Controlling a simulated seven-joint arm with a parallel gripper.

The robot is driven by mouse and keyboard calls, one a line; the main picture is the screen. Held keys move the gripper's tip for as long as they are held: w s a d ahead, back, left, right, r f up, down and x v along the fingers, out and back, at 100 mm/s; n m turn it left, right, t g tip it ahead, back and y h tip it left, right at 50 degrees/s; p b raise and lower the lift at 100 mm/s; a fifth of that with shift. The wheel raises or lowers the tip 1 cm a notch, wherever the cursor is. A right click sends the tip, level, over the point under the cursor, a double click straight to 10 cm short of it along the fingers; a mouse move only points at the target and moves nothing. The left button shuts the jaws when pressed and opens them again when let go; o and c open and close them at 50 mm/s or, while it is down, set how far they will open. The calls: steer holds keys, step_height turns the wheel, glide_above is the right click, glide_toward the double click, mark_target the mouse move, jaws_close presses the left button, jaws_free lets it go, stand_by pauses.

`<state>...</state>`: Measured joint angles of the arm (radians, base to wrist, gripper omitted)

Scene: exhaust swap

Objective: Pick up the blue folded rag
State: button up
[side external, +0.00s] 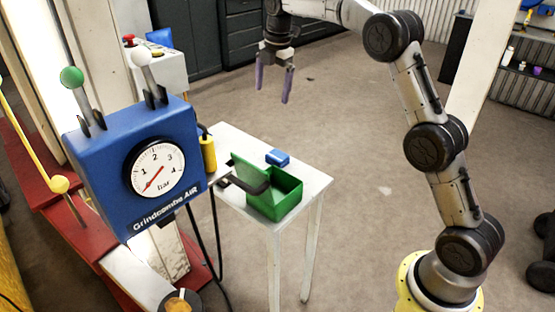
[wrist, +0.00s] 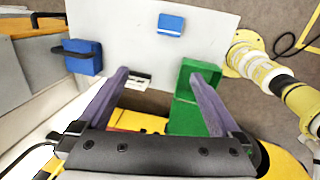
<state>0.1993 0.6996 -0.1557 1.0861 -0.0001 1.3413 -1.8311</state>
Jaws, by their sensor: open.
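The blue folded rag (side external: 278,157) is a small flat block on the white table (side external: 228,141), just behind the green box (side external: 287,192). In the wrist view the rag (wrist: 171,24) lies near the top edge, beyond my fingertips and apart from them. My gripper (side external: 272,95) hangs in the air, higher in the picture than the table, with its purple fingers pointing down. In the wrist view my gripper (wrist: 158,74) has its fingers wide apart, with nothing between them.
The green box is open, its lid tilted up; my right finger partly covers it (wrist: 194,72) in the wrist view. A blue gauge box (side external: 137,165) with levers stands left of the table. A yellow cylinder (side external: 208,154) is at the table's left edge. Floor behind the table is clear.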

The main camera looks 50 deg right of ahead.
step_height(320, 180, down, 7)
steer(key=w+d+g, duration=0.1)
steer(key=w+d, duration=0.1)
steer(key=g, duration=0.1)
glide_above(275, 156)
steer(key=shift+m, duration=0.4)
steer(key=f, duration=1.3)
steer(key=shift+s+d, duration=0.1)
steer(key=shift+s, duration=0.1)
steer(key=shift+w+a+f, duration=0.1)
steer(key=shift+f, duration=1.55)
steer(key=shift+w+a+f, duration=0.1)
steer(key=shift+f, duration=1.5)
steer(key=shift+c, duration=0.2)
steer(key=c, duration=1)
steer(key=shift+c, duration=0.2)
steer(key=shift+r, duration=0.15)
